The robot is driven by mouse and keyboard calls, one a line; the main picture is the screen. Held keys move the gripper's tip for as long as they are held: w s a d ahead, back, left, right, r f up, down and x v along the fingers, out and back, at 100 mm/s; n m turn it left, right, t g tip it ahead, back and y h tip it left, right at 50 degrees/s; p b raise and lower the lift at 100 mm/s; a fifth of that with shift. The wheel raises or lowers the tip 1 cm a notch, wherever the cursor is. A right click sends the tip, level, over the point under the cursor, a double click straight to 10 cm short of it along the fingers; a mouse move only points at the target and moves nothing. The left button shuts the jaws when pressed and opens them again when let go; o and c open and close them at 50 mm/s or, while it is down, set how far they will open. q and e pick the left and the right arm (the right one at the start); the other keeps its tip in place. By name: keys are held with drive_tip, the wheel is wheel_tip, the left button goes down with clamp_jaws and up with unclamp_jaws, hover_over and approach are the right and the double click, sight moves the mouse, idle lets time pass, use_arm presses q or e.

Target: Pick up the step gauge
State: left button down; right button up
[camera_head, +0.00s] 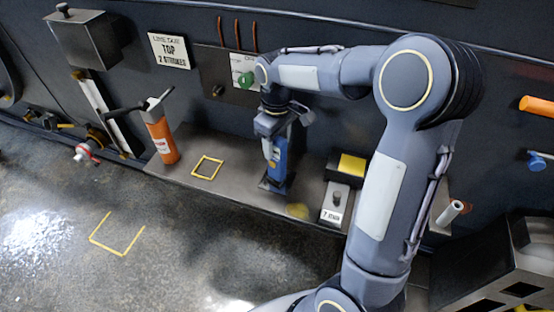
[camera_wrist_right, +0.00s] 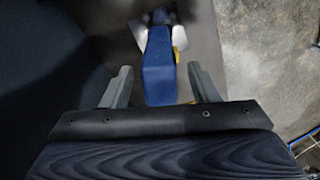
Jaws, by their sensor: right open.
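A blue upright block with a pale label, which looks like the step gauge (camera_head: 278,162), stands on the grey shelf (camera_head: 225,190) against the dark wall. My right gripper (camera_head: 277,130) is above it, pointing down, its fingers partly hidden in the head view. In the right wrist view the blue block (camera_wrist_right: 158,66) lies between the two spread fingers of the right gripper (camera_wrist_right: 162,84), with visible gaps on both sides. The right gripper is open and holds nothing. My left gripper is not in view.
A small grey labelled box (camera_head: 335,203) and a yellow-topped block (camera_head: 352,166) stand to the right.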

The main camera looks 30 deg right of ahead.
clamp_jaws()
drive_tip(key=shift+r, duration=0.1)
idle(0.4)
